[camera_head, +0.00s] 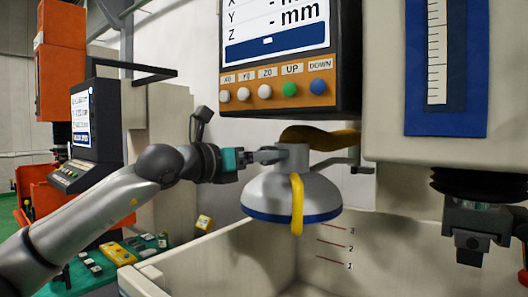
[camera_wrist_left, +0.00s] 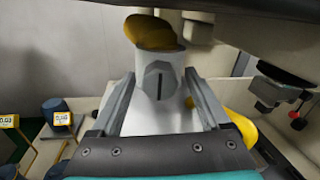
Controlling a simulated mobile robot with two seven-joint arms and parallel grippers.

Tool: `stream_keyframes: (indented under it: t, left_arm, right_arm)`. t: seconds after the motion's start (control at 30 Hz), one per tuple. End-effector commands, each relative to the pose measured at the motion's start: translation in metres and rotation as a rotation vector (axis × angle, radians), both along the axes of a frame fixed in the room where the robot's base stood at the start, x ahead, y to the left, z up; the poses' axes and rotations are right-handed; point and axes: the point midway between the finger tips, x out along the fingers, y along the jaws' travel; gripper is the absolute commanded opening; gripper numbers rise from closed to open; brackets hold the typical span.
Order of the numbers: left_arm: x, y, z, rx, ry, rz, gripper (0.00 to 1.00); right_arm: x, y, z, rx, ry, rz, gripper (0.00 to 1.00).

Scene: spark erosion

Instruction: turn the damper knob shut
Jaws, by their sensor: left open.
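The grey hood (camera_head: 291,192) with a blue rim and a yellow handle hangs over the tank, in the middle of the head view. Its grey neck (camera_head: 292,157) rises to a yellow hose. In the left wrist view the damper knob (camera_wrist_left: 158,80) seems to be the grey piece with a dark upright bar on the neck. My left gripper (camera_head: 272,155) reaches the neck from the left. Its fingers are open, one on each side of the knob in the left wrist view; I cannot tell whether they touch it. My right gripper is in neither view.
A control panel (camera_head: 277,90) with coloured buttons is above the hood. The machine's head (camera_head: 475,215) hangs at the right. The pale tank wall (camera_head: 215,262) stands below. A green table (camera_head: 88,270) with small items is at the lower left, before an orange machine.

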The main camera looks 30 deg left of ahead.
Motion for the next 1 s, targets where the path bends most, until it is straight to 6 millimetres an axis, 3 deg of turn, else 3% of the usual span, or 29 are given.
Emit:
stream_keyframes:
  t: [0.2,0.9,1.0]
  left_arm:
    - [0.0001,0.0000,-0.0003,0.000,0.000,0.000,0.78]
    - [-0.0003,-0.0002,-0.0002,-0.001,0.000,-0.001,0.00]
    - [-0.0003,-0.0002,-0.0002,-0.001,0.000,-0.001,0.00]
  right_arm:
    - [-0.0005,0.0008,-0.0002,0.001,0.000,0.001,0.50]
    - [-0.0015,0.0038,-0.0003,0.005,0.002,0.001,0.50]
    - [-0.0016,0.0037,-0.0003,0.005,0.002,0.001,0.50]
